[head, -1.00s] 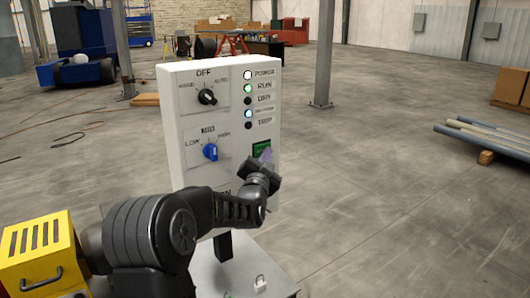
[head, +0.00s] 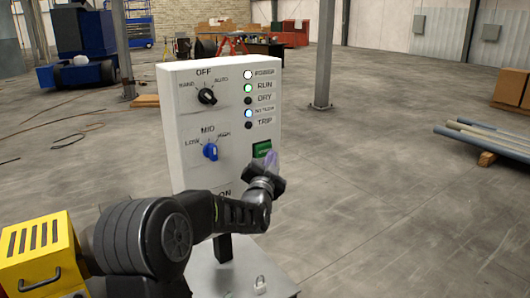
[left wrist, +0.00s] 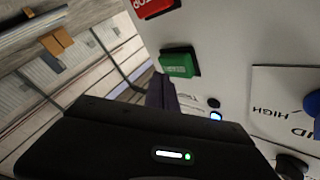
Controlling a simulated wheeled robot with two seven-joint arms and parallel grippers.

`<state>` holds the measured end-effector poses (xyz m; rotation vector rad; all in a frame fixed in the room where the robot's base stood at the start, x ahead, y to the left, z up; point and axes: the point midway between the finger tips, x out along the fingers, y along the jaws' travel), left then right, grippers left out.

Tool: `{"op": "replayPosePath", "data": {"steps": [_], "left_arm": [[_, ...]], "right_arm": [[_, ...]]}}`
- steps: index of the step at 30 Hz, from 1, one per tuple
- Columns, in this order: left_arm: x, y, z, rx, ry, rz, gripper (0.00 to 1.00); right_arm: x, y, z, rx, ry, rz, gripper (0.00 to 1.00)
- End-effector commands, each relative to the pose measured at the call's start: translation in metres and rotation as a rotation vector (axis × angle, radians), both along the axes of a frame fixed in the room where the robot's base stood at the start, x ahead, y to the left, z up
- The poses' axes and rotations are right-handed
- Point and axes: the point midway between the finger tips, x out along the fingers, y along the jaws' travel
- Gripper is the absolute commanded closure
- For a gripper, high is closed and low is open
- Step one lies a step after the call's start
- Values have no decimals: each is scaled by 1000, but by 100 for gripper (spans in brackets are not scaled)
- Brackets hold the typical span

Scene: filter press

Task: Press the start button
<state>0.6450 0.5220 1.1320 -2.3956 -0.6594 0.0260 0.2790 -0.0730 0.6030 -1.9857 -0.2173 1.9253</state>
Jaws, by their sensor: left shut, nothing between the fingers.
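The green start button (head: 262,149) is on the right side of the white control panel's face (head: 178,115), below the lamps. It shows as a green block in the left wrist view (left wrist: 179,63), beside a red button (left wrist: 152,6). My left gripper (head: 270,161) is shut and empty, with its purplish fingertips just below and right of the green button. The fingers also show in the left wrist view (left wrist: 161,92), near the green button; I cannot tell whether they touch it. My wrist and forearm hide the panel's lower part. My right gripper is not in view.
The panel has a black selector knob (head: 207,96) and a blue selector knob (head: 211,152). The power, run and fourth lamps are lit; dry and trip are dark. A yellow box (head: 40,250) stands at lower left. Pipes (head: 487,140) lie at right; the floor between is clear.

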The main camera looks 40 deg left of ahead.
Motion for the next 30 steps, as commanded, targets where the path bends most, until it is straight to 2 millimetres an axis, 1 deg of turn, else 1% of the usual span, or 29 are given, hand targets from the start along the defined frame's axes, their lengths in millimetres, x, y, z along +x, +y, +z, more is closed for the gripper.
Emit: {"op": "replayPosePath", "data": {"steps": [5, 12, 16, 20, 30], "left_arm": [[-3, -11, 0, -1, -1, -3, 100], [-9, -35, 0, -1, -1, -4, 100], [-13, -44, 0, -1, -2, -2, 100], [-14, -48, 0, 0, -1, -1, 100], [-14, -47, 0, 0, -1, -1, 100]], "right_arm": [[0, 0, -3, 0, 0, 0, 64], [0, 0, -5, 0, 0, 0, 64], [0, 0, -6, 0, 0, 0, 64], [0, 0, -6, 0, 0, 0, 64], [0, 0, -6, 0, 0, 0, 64]]}}
